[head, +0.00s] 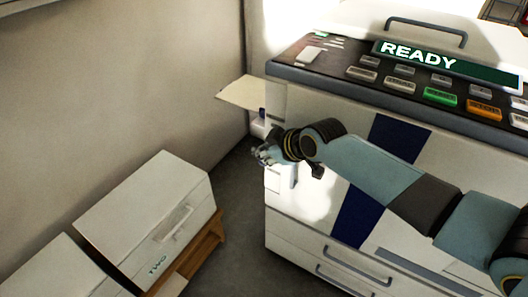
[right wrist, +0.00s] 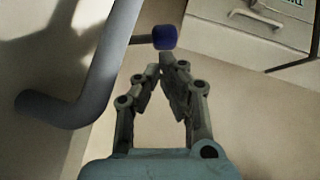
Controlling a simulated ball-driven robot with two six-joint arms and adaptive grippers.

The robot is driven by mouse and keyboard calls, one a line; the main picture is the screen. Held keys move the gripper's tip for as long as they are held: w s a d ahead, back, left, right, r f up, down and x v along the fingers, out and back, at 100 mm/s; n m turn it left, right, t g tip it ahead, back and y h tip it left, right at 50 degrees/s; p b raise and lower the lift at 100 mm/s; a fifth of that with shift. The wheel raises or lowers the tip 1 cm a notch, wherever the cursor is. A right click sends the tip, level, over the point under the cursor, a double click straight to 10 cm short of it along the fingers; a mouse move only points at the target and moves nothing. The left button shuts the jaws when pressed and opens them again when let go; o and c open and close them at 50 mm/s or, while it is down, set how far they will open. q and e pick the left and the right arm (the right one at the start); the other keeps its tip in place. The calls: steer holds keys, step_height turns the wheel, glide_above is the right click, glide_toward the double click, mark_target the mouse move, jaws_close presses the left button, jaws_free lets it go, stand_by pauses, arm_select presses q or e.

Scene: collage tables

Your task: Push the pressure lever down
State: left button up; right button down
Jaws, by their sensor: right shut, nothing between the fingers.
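The lever shows in the right wrist view as a dark blue knob (right wrist: 165,37) on a short dark rod, beside a thick grey bent bar (right wrist: 100,75). My right gripper (right wrist: 164,66) is shut and empty. Its fingertips appear just below the knob in that view, with a small gap in the picture; I cannot tell the depth between them. In the head view my right gripper (head: 262,155) is at the left end of the white machine (head: 290,105), below a pale tray (head: 242,92). The lever is not clear there. My left gripper is not in view.
The machine's panel (head: 335,62) reads READY and has several buttons. White drawer boxes (head: 135,205) stand on a wooden base at the left; one also shows in the right wrist view (right wrist: 225,40). Grey floor (head: 238,190) is free between them and the machine.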

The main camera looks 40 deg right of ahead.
steer(key=shift+f, duration=0.1)
steer(key=shift+f, duration=0.4)
steer(key=shift+s+f, duration=0.1)
steer(key=shift+f, duration=0.3)
